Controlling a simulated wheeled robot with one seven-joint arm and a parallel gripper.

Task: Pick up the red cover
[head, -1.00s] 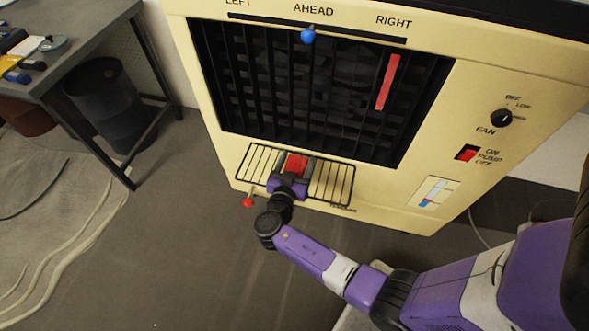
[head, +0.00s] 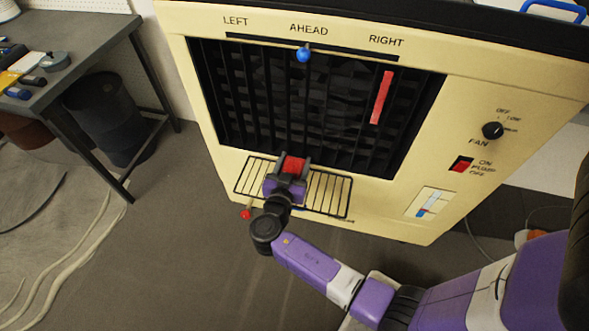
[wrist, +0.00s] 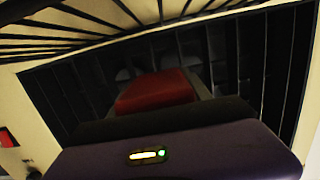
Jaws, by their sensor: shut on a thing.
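The red cover (head: 294,165) is between the fingers of my gripper (head: 292,167), just above the wire rack on the front of the cream cooler. In the wrist view the red cover (wrist: 155,91) shows as a red block beyond the purple gripper body (wrist: 175,150). My gripper is shut on it. The fingers hide parts of its sides. A second red piece, a narrow upright strip (head: 381,98), is on the right of the dark louvred grille.
The wire rack (head: 328,193) juts out below the grille (head: 300,120). A red knob (head: 246,214) sits under its left end. A fan dial (head: 493,130) and pump switch (head: 461,164) are on the right. A workbench (head: 95,75) and dark barrel (head: 108,118) stand left. Hoses lie on the floor.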

